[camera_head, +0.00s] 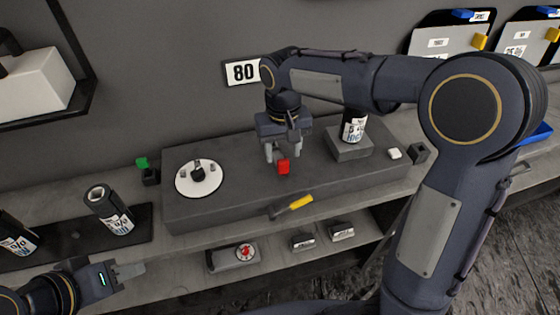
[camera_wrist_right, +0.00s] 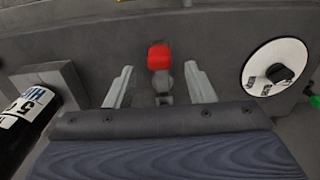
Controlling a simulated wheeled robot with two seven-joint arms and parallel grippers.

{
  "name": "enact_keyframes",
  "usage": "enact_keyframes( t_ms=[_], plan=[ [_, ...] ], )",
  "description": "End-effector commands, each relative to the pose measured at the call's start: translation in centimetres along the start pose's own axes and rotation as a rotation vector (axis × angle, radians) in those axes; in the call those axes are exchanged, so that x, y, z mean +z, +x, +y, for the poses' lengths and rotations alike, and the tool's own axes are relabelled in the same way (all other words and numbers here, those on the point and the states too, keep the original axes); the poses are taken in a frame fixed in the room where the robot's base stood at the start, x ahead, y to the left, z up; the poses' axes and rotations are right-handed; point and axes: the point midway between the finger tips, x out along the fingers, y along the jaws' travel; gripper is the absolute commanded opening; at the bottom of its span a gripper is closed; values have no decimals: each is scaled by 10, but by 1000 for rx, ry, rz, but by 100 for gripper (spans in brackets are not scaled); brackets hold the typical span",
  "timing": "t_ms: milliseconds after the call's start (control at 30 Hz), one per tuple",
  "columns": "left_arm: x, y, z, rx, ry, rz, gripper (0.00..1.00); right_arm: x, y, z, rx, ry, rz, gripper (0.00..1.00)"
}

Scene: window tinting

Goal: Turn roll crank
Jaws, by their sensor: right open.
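A small red handle (camera_head: 284,167) stands on the grey bench block, and I cannot tell for sure whether it is the roll crank. My right gripper (camera_head: 283,153) points down at it from above, open. In the right wrist view the red handle (camera_wrist_right: 160,57) and its grey stem lie between the two spread fingers (camera_wrist_right: 160,88), with gaps on both sides. A yellow-handled lever (camera_head: 294,204) sits at the block's front edge. My left gripper (camera_head: 132,269) is at the lower left, away from the block; its finger gap is unclear.
The grey block (camera_head: 225,212) carries a white dial (camera_head: 184,184) with a black knob at left and a labelled black bottle (camera_head: 354,126) on a stand at right. Another bottle (camera_head: 108,210) and a green-topped piece (camera_head: 142,162) are to the left. A shelf (camera_head: 285,268) runs below.

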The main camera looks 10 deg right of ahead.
Motion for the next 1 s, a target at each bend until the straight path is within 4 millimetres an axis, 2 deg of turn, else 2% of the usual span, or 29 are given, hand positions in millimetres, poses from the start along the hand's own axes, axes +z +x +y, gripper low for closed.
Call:
enact_keyframes(
  t_ms=[100, 300, 667, 1000],
  plan=[
    [0, -1, 0, 0, 0, 0, 36, 1, 21, 1, 1, 1, -5, 49],
    [-1, -2, 1, 0, 0, 0, 36, 0, 44, 0, 0, 0, -2, 49],
    [-1, -2, 1, 0, 0, 0, 36, 0, 50, 0, -1, 0, 0, 49],
    [-1, -2, 1, 0, 0, 0, 36, 0, 50, 0, -1, 0, 0, 5]
  ],
)
